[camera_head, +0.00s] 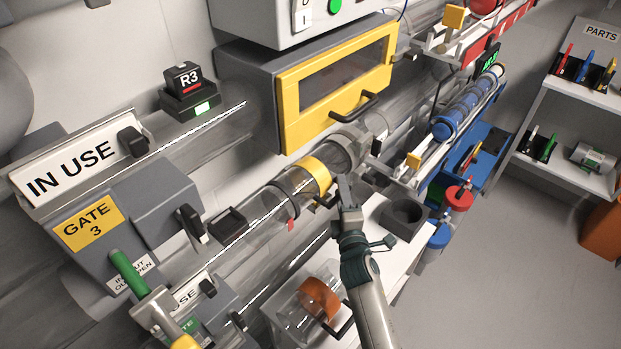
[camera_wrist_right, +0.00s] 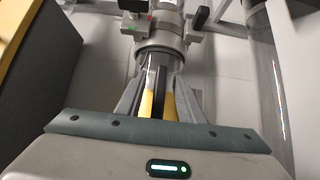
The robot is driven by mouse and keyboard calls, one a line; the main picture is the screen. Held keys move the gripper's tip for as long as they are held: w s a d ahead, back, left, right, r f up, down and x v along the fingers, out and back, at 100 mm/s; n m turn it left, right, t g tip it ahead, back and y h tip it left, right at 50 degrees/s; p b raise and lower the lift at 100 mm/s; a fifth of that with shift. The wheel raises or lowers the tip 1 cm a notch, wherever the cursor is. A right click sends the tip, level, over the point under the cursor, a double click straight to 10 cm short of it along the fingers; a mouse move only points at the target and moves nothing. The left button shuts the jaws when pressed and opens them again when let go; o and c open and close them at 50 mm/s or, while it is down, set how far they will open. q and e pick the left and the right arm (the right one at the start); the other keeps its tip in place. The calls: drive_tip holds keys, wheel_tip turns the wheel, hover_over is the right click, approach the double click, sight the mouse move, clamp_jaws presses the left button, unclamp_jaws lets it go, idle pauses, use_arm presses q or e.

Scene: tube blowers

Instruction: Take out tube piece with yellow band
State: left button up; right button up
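The clear tube piece with a yellow band (camera_head: 314,171) sits in the tube line in the middle of the head view, below the yellow-framed box. A dark handle (camera_head: 328,200) is on its near side. My right gripper (camera_head: 345,183) is at this handle. In the right wrist view, the yellow band (camera_wrist_right: 147,104) and the dark handle (camera_wrist_right: 159,92) show between the fingers of my right gripper (camera_wrist_right: 160,98). The fingers stand apart, with gaps on both sides of the handle. My left gripper is not in view.
A clear tube piece with an orange band (camera_head: 320,298) lies on the white bench (camera_head: 374,240) below. The gate 3 box (camera_head: 100,240) is at left. A shelf with parts (camera_head: 575,105) is at right.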

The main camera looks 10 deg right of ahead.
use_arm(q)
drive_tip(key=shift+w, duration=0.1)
use_arm(e)
clamp_jaws()
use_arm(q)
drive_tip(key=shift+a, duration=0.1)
use_arm(e)
drive_tip(key=shift+r, duration=0.1)
